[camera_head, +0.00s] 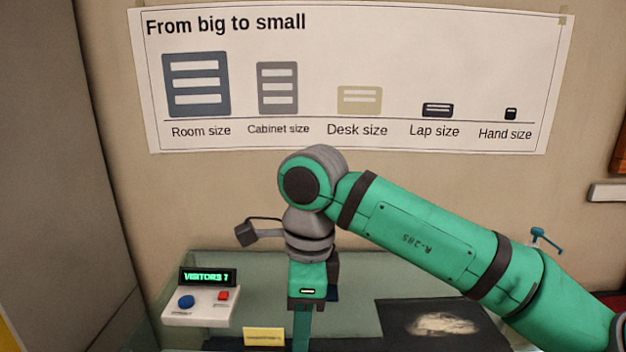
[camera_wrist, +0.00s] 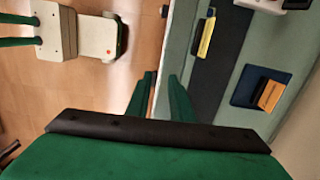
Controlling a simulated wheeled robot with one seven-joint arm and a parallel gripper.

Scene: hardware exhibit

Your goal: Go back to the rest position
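My gripper hangs down from the green arm in the middle of the head view, over the glass-edged table (camera_head: 375,265). In the wrist view its two green fingers (camera_wrist: 161,76) stand apart with a gap between them. The gap shows only floor and the table's edge, so it holds nothing. The fingertips are cut off by the lower frame edge in the head view.
A yellow label (camera_head: 263,337) sits close by. A dark panel (camera_head: 400,335) lies right. The wrist view shows a blue square (camera_wrist: 246,90) bearing an orange block (camera_wrist: 270,95). A poster (camera_head: 360,80) hangs behind.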

